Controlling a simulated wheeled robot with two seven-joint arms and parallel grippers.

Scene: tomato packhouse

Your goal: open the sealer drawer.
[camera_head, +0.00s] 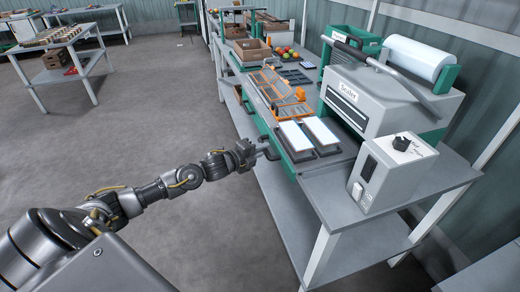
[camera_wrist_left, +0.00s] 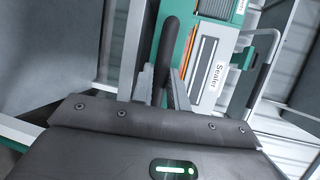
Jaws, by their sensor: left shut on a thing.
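The grey sealer (camera_head: 385,100), labelled "Sealer", stands on the right bench, and its labelled front also shows in the left wrist view (camera_wrist_left: 213,75). A green-edged drawer front (camera_head: 281,152) shows at the bench's aisle edge, with two dark trays with pale tops (camera_head: 295,136) (camera_head: 320,131) behind it. My left gripper (camera_head: 256,150) is at this front, shut on its dark handle (camera_wrist_left: 166,45). In the left wrist view the handle bar runs between the fingers (camera_wrist_left: 165,88). My right gripper is out of view. I cannot tell how far the drawer stands out.
A grey control box (camera_head: 388,175) with a black knob stands at the bench's near end. The grey floor (camera_head: 150,120) left of the bench is clear.

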